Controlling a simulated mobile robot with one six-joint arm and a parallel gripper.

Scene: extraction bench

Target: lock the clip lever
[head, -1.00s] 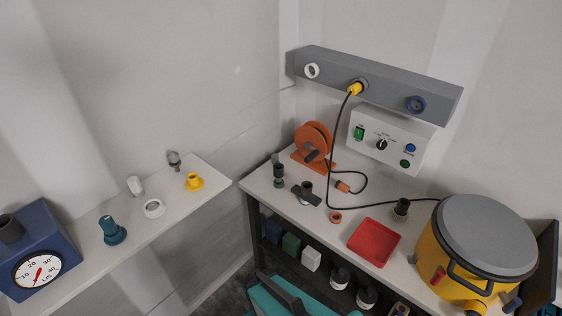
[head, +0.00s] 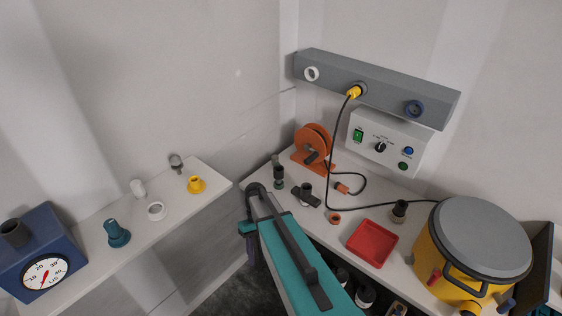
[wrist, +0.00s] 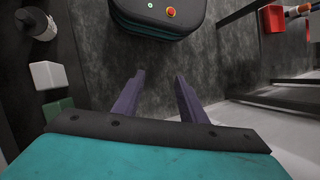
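A yellow pot (head: 439,255) with a grey lid (head: 483,238) stands at the right end of the bench. A red lever-like part (head: 435,277) and a blue one (head: 507,304) stick out from its side. I cannot tell which, if either, is the clip lever, or whether it is locked. My gripper (wrist: 160,75) shows two purple fingers apart with nothing between them, pointing down over dark floor in the wrist view. In the head view it is mostly hidden below my teal arm, left of the bench and far from the pot.
The bench holds a red tray (head: 372,243), an orange reel (head: 311,148) and a black cable (head: 330,180) running to a grey rail (head: 390,98). A shelf (head: 130,241) at left carries small fittings and a blue gauge box (head: 62,236). Floor is open between shelf and bench.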

